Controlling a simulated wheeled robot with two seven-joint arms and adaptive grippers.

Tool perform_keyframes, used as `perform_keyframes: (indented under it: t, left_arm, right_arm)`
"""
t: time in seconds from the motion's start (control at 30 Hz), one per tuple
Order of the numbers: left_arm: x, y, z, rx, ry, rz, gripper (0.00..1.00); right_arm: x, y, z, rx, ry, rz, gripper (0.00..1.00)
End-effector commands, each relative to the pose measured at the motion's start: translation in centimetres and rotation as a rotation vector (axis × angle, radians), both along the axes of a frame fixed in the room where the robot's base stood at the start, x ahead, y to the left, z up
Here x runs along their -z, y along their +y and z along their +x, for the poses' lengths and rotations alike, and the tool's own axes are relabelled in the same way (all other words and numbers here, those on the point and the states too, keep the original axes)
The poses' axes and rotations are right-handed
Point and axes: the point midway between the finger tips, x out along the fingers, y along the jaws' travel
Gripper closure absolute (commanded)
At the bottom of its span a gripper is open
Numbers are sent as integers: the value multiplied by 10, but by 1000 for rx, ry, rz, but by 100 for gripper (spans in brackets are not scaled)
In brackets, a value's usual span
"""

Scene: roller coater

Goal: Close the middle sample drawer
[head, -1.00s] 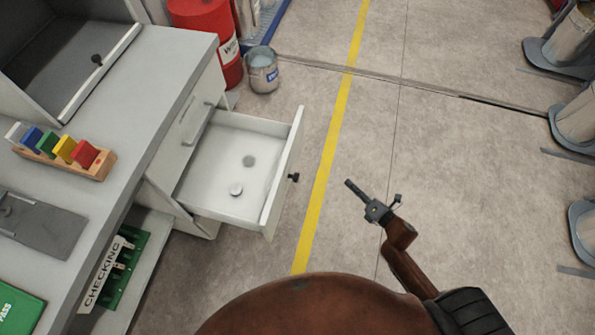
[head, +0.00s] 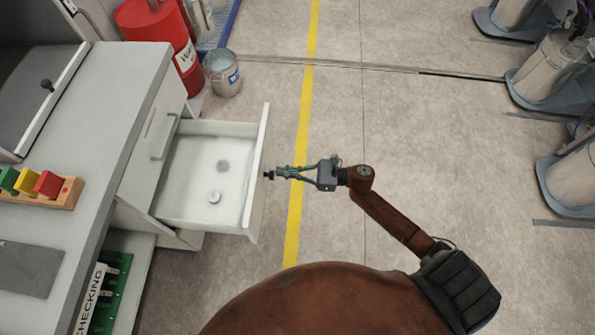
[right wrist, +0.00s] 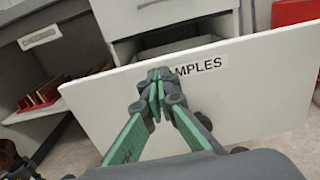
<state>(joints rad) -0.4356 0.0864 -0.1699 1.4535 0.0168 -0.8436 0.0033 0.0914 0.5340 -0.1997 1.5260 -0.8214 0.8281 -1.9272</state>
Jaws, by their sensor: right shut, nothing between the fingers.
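The sample drawer (head: 185,170) is pulled open from the white cabinet under the bench. Two small round pieces lie on its floor. Its white front panel (head: 256,172) carries a dark knob on the outer face. My left gripper is not in view.
A wooden block (head: 62,196) with coloured cards lies on the bench. A red drum (head: 160,40) and a metal pail (head: 222,75) stand behind.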

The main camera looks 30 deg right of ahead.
Motion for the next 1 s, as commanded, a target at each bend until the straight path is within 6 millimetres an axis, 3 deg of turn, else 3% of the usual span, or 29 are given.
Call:
perform_keyframes:
  t: [0.2,0.4,1.0]
  left_arm:
    - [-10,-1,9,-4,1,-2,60]
    - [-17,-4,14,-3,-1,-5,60]
    - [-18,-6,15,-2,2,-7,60]
  right_arm:
    - [1,31,20,-1,1,2,100]
    - [1,44,29,0,2,1,100]
    - [0,43,34,17,2,3,100]
